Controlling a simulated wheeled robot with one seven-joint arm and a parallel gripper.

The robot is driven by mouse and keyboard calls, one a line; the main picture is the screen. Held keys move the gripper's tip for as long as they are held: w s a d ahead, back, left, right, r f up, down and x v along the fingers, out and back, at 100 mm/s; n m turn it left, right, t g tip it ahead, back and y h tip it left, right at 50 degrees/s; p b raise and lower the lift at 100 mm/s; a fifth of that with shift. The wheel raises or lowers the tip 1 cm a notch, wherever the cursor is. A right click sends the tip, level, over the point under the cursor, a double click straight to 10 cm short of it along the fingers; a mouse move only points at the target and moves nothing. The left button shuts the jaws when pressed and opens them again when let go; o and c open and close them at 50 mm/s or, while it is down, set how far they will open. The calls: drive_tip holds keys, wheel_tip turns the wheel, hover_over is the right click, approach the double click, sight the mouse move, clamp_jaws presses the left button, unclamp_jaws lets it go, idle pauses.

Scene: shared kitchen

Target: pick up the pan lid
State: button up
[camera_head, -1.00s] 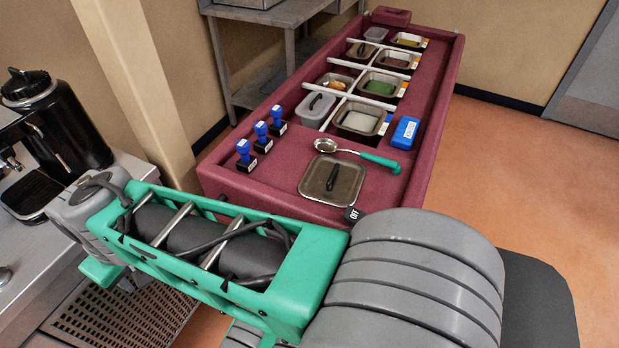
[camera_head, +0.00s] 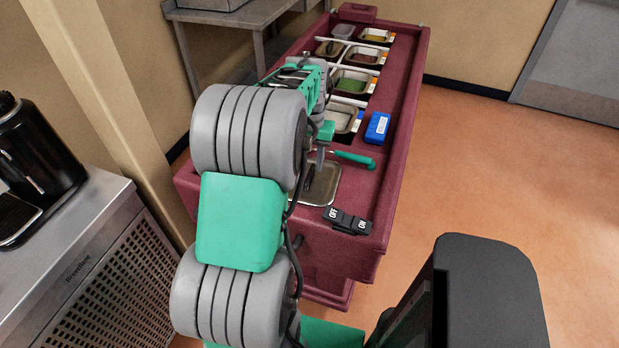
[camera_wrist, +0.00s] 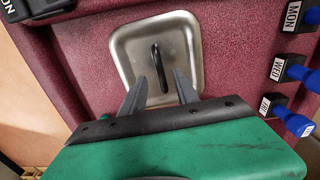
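The pan lid (camera_wrist: 176,40) is a square steel lid with rounded corners and a black loop handle (camera_wrist: 157,66). It lies flat on the maroon counter, and in the head view the lid (camera_head: 325,187) is partly hidden behind my arm. In the wrist view my gripper (camera_wrist: 160,92) is open above the lid's near part. Its two grey fingers are spread, one to each side of the handle's near end. I cannot tell the height left between the fingertips and the lid. In the head view my gripper (camera_head: 318,165) is mostly hidden by the arm.
A spoon with a green handle (camera_head: 355,159) lies just beyond the lid. An OFF/ON switch (camera_head: 347,220) sits at the counter's near edge. Blue stamps (camera_wrist: 294,71) stand beside the lid. A blue box (camera_head: 377,127) and several food pans (camera_head: 352,84) are farther back.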

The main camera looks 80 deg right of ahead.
sight(310, 173)
wheel_tip(310, 173, down, 4)
drive_tip(key=shift+f+p, duration=0.1)
drive_tip(key=shift+p, duration=0.2)
drive_tip(key=shift+c, duration=0.5)
clamp_jaws()
